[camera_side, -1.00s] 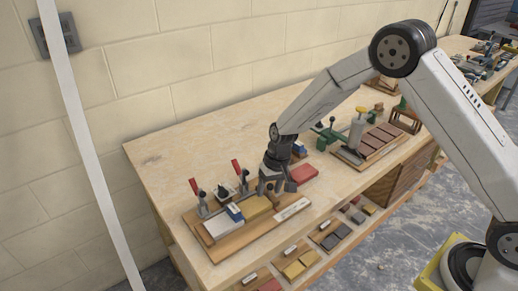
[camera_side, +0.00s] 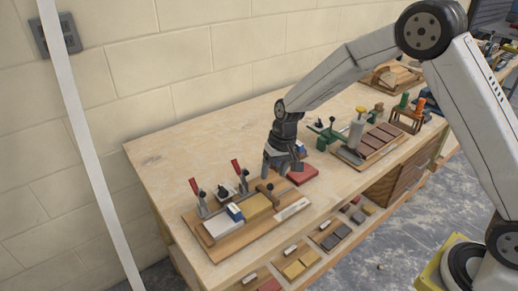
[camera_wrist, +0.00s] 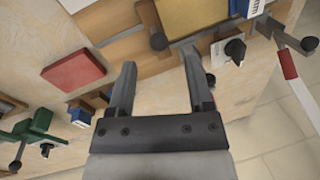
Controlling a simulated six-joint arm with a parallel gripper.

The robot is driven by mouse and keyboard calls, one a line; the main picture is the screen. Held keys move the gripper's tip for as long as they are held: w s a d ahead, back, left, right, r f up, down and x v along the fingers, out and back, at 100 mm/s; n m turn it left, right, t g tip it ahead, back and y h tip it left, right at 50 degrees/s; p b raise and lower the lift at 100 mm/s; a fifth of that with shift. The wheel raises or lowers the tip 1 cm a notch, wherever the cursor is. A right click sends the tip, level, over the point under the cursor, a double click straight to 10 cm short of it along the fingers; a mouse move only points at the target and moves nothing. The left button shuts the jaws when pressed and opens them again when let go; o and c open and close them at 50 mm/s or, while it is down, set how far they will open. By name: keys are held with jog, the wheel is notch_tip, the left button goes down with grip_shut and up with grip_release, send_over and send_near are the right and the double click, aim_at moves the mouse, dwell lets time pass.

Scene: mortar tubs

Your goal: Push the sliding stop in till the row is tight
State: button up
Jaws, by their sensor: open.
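On a wooden fixture board (camera_side: 240,247), a white block (camera_side: 220,230), a blue-and-white block (camera_side: 235,212) and a yellow block (camera_side: 256,206) stand in a row. The brown sliding stop (camera_side: 270,196) lies across the board at the yellow block's right end. In the wrist view the stop (camera_wrist: 149,17) looks close against the yellow block (camera_wrist: 192,15); I cannot tell whether they touch. My gripper (camera_side: 283,170) is open and empty, above and behind the stop's end, apart from it. Its two fingers (camera_wrist: 160,65) show in the wrist view with nothing between them.
Two red-handled clamps (camera_side: 198,197) stand along the board's back edge. A red block (camera_side: 302,174) lies right of my gripper, with a green clamp tool (camera_side: 325,134) behind it. A board of brown blocks (camera_side: 378,140) lies farther right. The bench's back left is bare.

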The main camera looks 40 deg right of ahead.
jog(key=shift+d+r, duration=0.2)
jog(key=shift+r, duration=0.65)
jog(key=shift+s, duration=0.1)
jog(key=s+d+r+n+t+h, duration=0.1)
jog(key=s+d+r, duration=0.1)
jog(key=s, duration=0.8)
jog(key=s+d+r+n+t+h, duration=0.1)
jog(key=s+d, duration=0.3)
jog(key=s, duration=0.6)
jog(key=shift+r, duration=0.55)
jog(key=shift+w, duration=0.1)
